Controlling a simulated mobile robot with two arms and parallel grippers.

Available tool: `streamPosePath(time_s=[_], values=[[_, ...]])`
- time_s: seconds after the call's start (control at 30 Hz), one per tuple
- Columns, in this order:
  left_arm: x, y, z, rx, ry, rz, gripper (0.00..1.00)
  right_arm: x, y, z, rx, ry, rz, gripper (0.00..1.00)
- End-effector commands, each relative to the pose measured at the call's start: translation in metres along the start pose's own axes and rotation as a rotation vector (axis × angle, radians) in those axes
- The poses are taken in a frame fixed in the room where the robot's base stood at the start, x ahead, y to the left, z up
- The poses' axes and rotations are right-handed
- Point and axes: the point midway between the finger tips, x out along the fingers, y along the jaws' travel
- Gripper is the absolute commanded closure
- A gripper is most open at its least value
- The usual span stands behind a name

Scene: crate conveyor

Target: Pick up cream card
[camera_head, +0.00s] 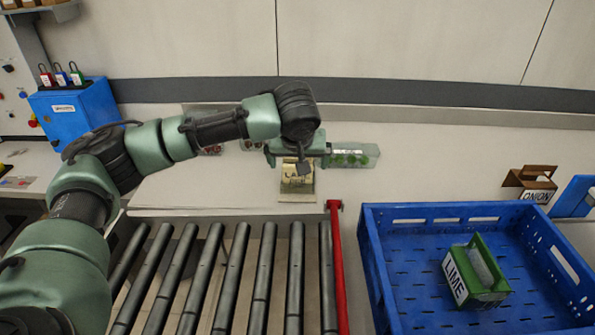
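A cream card (298,185) with dark, partly covered lettering stands on the pale counter behind the rollers. My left gripper (302,167) is at the top of the card and hides its upper part. Its fingers are mostly hidden by the wrist, so I cannot tell whether they are open or touch the card. My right gripper is out of view.
A clear pack with green contents (352,157) lies close to the right of my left gripper. Black rollers (265,275) and a red bar (337,265) are in front. A blue crate (460,208) holds a green LIME carrier (478,272). A brown ONION holder (530,181) stands behind.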

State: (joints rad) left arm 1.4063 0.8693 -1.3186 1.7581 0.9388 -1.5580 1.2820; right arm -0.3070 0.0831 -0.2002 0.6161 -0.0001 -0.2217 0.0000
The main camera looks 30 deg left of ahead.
Motion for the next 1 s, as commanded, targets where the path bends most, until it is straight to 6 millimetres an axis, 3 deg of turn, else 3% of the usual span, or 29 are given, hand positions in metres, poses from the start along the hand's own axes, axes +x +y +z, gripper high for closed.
streamPosePath(time_s=[0.2,0.5,0.57,0.73,1.0], values=[[0.031,-0.003,0.000,-0.001,-0.001,-0.001,0.02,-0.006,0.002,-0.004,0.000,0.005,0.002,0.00],[0.038,-0.003,0.000,0.000,0.000,0.001,0.02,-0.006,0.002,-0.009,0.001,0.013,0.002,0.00],[0.038,-0.002,0.000,0.000,0.000,0.001,0.16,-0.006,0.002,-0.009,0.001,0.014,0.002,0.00],[0.037,-0.002,0.000,0.000,0.000,0.001,0.63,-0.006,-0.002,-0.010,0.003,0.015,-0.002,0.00],[0.037,-0.002,0.000,0.000,0.000,0.001,0.66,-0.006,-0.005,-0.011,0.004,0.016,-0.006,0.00]])
